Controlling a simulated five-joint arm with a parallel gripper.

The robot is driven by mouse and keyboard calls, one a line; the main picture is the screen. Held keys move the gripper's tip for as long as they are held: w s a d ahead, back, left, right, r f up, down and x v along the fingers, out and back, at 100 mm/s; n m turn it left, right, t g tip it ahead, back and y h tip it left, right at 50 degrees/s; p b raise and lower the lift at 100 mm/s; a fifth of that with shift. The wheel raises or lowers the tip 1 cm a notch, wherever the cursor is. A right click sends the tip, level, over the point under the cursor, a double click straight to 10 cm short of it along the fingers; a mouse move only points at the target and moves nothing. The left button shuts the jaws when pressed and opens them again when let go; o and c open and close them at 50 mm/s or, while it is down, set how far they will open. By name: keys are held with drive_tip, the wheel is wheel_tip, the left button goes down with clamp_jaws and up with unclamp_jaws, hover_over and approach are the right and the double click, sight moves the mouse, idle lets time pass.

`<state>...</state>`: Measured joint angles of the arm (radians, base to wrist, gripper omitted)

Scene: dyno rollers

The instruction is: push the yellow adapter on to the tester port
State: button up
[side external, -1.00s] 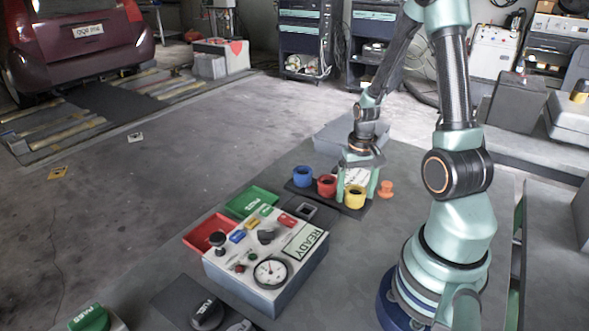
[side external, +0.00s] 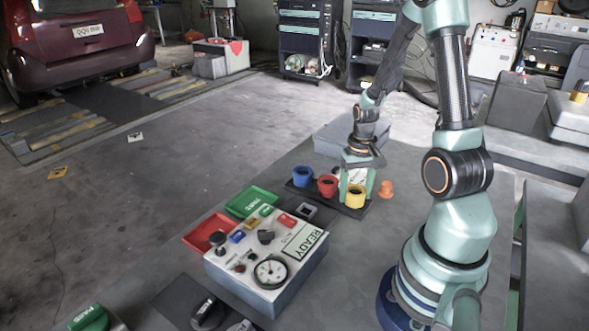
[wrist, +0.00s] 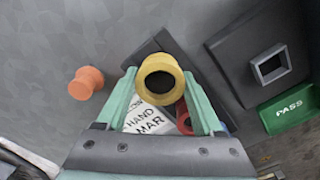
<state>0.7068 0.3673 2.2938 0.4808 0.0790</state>
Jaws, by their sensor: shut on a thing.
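The yellow adapter (side external: 355,196) is a short open ring standing at the right end of a dark rack. In the wrist view the yellow adapter (wrist: 161,78) sits between the tips of my gripper (wrist: 164,100). In the side view my gripper (side external: 357,180) reaches down over it and is shut on it. A red adapter (side external: 327,185) and a blue adapter (side external: 304,177) stand beside it on the rack. The tester (side external: 265,262) is a pale box with a gauge, knobs, coloured fuses and a READY display. I cannot tell which part is its port.
A dark square socket block (side external: 308,210) lies between tester and rack. A green tray (side external: 252,203) and a red tray (side external: 211,233) lie left of the tester. An orange plug (side external: 386,189) stands right of the rack. A grey box is behind my gripper.

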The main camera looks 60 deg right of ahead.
sight(355, 194)
drive_tip(key=shift+r, duration=2.95)
drive_tip(key=w+a+r, duration=0.5)
drive_tip(key=w+a, duration=0.3)
drive_tip(key=a, duration=0.4)
drive_tip(key=shift+s+d+f, duration=0.1)
drive_tip(key=shift+s+f, duration=0.05)
drive_tip(key=shift+f, duration=1.45)
drive_tip(key=shift+s+d+f, duration=0.1)
drive_tip(key=shift+f, duration=1.5)
drive_tip(key=shift+f, duration=0.9)
drive_tip(key=o, duration=1.4)
